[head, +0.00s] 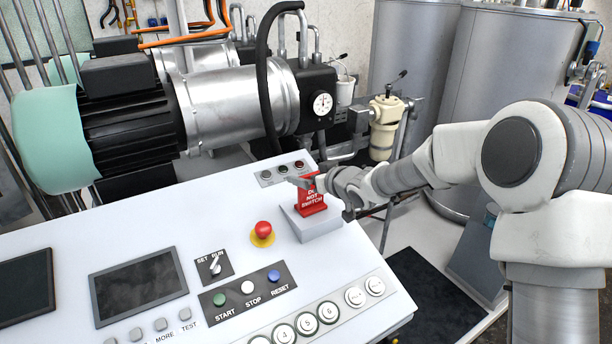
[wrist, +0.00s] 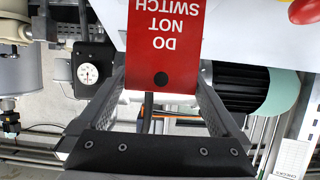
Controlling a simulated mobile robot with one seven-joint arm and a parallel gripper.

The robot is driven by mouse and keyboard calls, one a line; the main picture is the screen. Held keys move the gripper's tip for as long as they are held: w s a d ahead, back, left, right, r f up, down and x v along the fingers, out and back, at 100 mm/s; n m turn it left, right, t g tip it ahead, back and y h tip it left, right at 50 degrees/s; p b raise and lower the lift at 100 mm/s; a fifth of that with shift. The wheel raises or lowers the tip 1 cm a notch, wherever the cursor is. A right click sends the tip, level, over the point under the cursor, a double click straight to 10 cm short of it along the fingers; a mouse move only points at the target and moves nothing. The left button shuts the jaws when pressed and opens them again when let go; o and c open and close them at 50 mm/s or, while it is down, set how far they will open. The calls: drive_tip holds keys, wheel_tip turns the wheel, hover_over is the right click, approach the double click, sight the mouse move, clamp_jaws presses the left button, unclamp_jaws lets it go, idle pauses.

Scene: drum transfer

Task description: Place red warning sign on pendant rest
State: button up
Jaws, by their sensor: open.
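The red warning sign (head: 312,203), lettered "DO NOT SWITCH", stands upright on a raised light-grey block (head: 318,228) on the control console; this block appears to be the pendant rest. My gripper (head: 311,183) is at the upper part of the sign, partly covering it. In the wrist view, the sign (wrist: 163,45) appears upside down, with a dark hole near its end between my two open fingers (wrist: 162,78).
A red emergency button (head: 263,230) on a yellow base is left of the block. A small indicator panel (head: 283,173) lies behind it and numbered buttons (head: 307,325) in front. A motor and pump with a gauge (head: 322,103) stand behind the console. Dark hoses hang nearby.

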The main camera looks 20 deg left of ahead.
drive_tip(key=v, duration=0.9)
drive_tip(key=shift+s+d, duration=0.25)
drive_tip(key=shift+s, duration=0.05)
